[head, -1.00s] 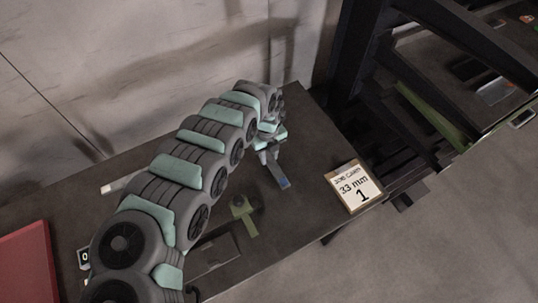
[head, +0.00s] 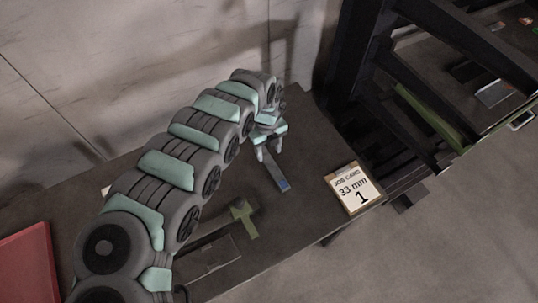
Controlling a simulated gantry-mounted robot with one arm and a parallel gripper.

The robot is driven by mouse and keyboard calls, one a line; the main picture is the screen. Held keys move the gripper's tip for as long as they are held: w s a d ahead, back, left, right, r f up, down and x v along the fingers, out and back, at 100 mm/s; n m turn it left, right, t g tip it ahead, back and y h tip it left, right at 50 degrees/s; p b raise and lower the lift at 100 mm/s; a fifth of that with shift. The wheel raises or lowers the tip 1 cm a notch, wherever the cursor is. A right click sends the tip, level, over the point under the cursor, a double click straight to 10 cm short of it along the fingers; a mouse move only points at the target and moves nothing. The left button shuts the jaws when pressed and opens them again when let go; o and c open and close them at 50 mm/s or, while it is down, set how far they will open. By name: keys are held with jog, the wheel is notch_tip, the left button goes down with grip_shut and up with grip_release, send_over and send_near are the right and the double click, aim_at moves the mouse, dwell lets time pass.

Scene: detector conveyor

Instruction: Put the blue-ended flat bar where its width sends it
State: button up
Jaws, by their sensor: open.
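The flat bar (head: 276,172) lies on the dark table, its blue end (head: 284,185) toward the front edge. My gripper (head: 269,152) is open, with its two fingers apart at the far end of the bar. I cannot tell whether the fingers touch the bar. A job card (head: 357,189) reading "33 mm" and "1" stands at the table's right front edge, to the right of the bar. A green tool-like piece (head: 243,217) lies left of the bar, nearer the front.
A shallow grey rectangular recess or tray (head: 210,256) is at the front left, partly behind my arm. A red panel (head: 28,265) is at the far left. A dark frame (head: 365,70) rises beyond the table's right end. The table (head: 310,145) is bare between bar and card.

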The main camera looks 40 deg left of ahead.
aim_at(269, 158)
notch_tip(269, 158, up, 8)
jog(key=shift+a+f+p, duration=0.15)
jog(key=shift+a+p, duration=0.05)
jog(key=shift+p, duration=0.1)
jog(key=shift+w, duration=0.15)
